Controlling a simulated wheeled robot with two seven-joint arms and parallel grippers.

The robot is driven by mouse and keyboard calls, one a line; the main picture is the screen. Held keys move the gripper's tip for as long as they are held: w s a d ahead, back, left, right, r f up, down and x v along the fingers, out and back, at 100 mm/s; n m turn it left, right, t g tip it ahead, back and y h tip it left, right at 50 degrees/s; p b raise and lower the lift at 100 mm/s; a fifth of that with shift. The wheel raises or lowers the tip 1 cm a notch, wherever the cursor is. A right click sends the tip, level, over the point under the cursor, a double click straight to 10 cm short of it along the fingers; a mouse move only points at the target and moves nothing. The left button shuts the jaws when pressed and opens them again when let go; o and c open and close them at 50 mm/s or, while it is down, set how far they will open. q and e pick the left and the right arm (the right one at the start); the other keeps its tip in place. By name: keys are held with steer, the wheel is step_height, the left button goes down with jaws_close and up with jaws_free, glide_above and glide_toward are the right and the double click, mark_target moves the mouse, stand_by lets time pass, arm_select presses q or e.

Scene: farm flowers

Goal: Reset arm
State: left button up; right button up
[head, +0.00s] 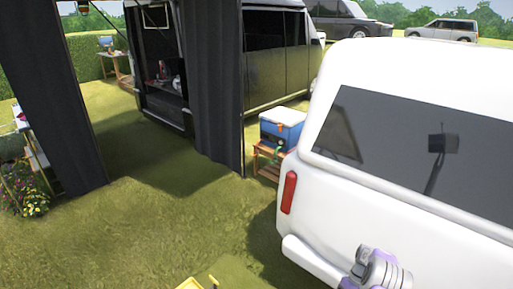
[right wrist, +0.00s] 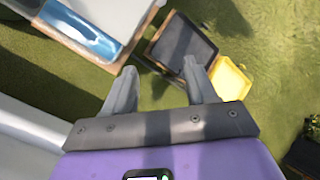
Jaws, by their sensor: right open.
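My right gripper (right wrist: 160,82) shows in the right wrist view with its two grey fingers spread apart and nothing between them. It hangs above the grass, with a dark wood-edged panel (right wrist: 184,45) and a yellow container (right wrist: 231,80) beyond the fingertips. In the head view a grey and purple part of my own arm shows low at the right, in front of the white vehicle (head: 420,80); the fingers cannot be made out there. My left gripper and left arm are not in view.
A blue and white cooler (head: 284,125) stands on a small wooden table (head: 267,165) beside the white vehicle. Dark curtains (head: 212,90) hang before a dark van (head: 280,60). Flowers (head: 28,195) stand at the left. The grass in the middle is mostly clear.

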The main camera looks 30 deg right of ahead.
steer(key=w+a+f+t+h, duration=0.1)
steer(key=w+a+f, duration=0.25)
steer(key=a, duration=0.75)
steer(key=w+a+f, duration=0.2)
steer(key=a+f, duration=0.2)
steer(key=a, duration=0.7)
steer(key=s+a+r, duration=0.1)
steer(key=s+a, duration=0.2)
steer(key=a, duration=0.3)
steer(key=s+a+r+t, duration=0.1)
steer(key=s+a, duration=0.3)
steer(key=a, duration=0.3)
steer(key=s+a+r+n+t, duration=0.1)
steer(key=s+a, duration=0.2)
steer(key=a, duration=0.3)
steer(key=shift+s+a+r+h, duration=0.2)
steer(key=shift+a+r+h, duration=0.05)
steer(key=shift+r+h, duration=0.15)
